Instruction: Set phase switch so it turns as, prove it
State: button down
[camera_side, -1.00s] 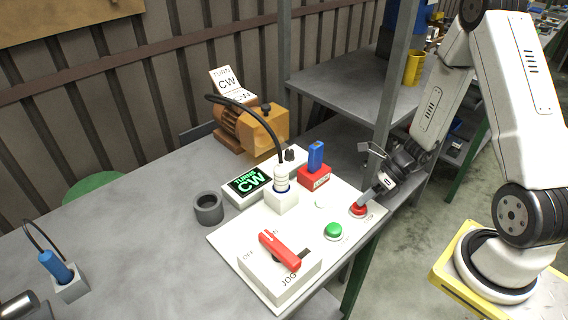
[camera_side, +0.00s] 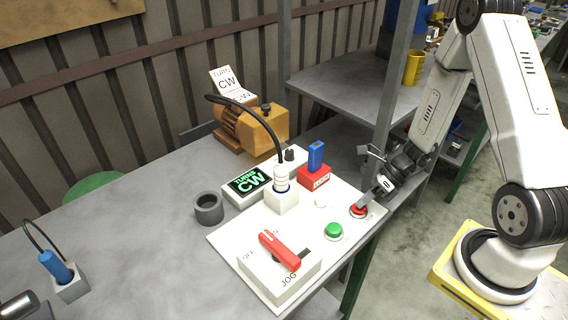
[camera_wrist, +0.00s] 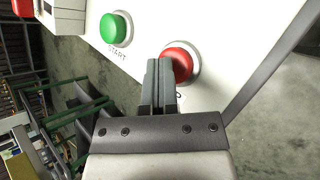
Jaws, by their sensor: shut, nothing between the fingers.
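My gripper (camera_side: 364,205) is shut and empty, with its fingertips at the red button (camera_side: 359,212) on the right of the white panel (camera_side: 236,257). In the wrist view the shut fingers (camera_wrist: 159,68) overlap the left edge of the red button (camera_wrist: 181,64); I cannot tell whether it is pressed in. The green START button (camera_side: 334,231) is beside it. A red base (camera_side: 313,178) carries an upright blue handle (camera_side: 315,155). A red lever (camera_side: 279,250) sits on a white box marked JOG. The display (camera_side: 248,183) reads "TURNS CW". The card (camera_side: 227,82) reads "TURN CW".
A motor (camera_side: 250,128) stands at the back. A white plug (camera_side: 282,177) with a black cable sits in a white block. A grey ring (camera_side: 208,208) is left of the display. A blue plug (camera_side: 55,266) stands in a holder at far left. A post (camera_side: 388,110) rises behind my gripper.

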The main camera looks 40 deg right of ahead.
jog(key=shift+f, duration=0.4)
dwell(0.5)
jog(key=shift+r, duration=1.3)
jog(key=shift+r, duration=0.15)
jog(key=shift+r, duration=2.35)
